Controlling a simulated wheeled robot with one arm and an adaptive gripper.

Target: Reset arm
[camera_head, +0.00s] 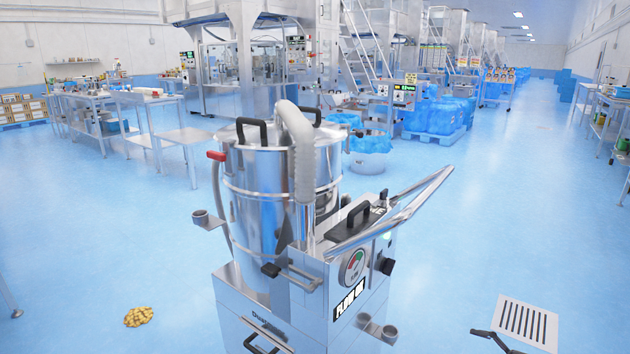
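My gripper is not clearly seen in the head camera view. A thin black bent shape (490,336) enters at the bottom edge on the right, over the floor. Only a small part of it shows, and I cannot tell what it is. No arm link can be made out for sure, so the arm's pose is hidden from me.
A steel industrial vacuum (264,205) with a grey hose and a slanted push handle stands close in front. A pile of yellow snacks (138,316) lies on the floor at left. A slotted plate (527,322) lies at right. Steel tables (140,95) stand behind left; floor at right is mostly clear.

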